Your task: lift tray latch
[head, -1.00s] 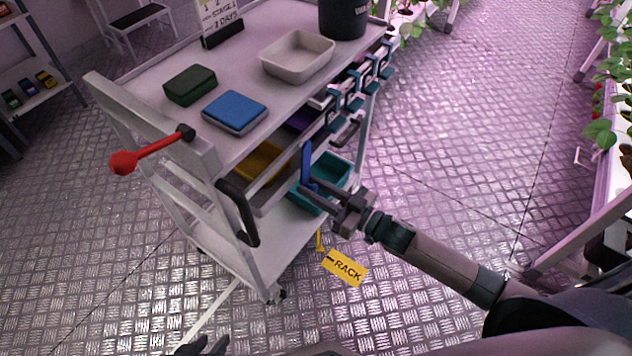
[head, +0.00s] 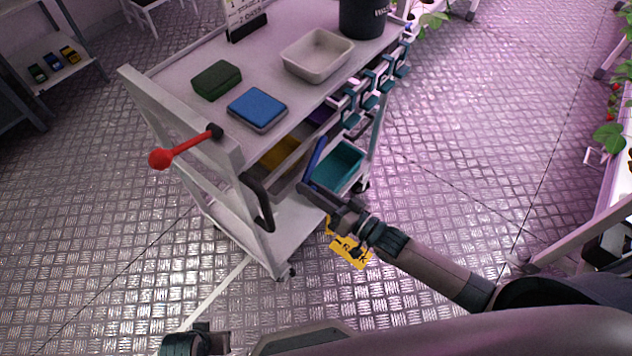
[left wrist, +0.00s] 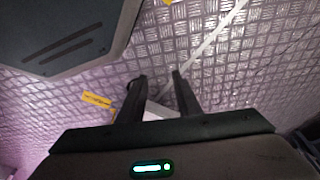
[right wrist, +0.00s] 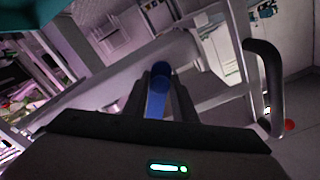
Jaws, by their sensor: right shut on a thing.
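The blue latch lever (head: 317,158) stands tilted at the cart's near right side, beside a teal bin (head: 338,168) on the lower level. My right gripper (head: 312,190) is shut on the lever's lower part. In the right wrist view the blue lever (right wrist: 160,88) shows between my right fingers (right wrist: 160,95). The fingers hide its lower end in the head view. My left gripper (head: 197,340) is low at the bottom edge of the head view, away from the cart. In the left wrist view its fingers (left wrist: 155,85) are apart with nothing between them.
The white cart (head: 180,75) carries a blue box (head: 257,108), a green box (head: 217,80) and a pale tray (head: 318,55). A black handle (head: 260,203) and a red-knobbed lever (head: 180,152) stick out from its near end. A yellow tag (head: 350,252) hangs below my right gripper.

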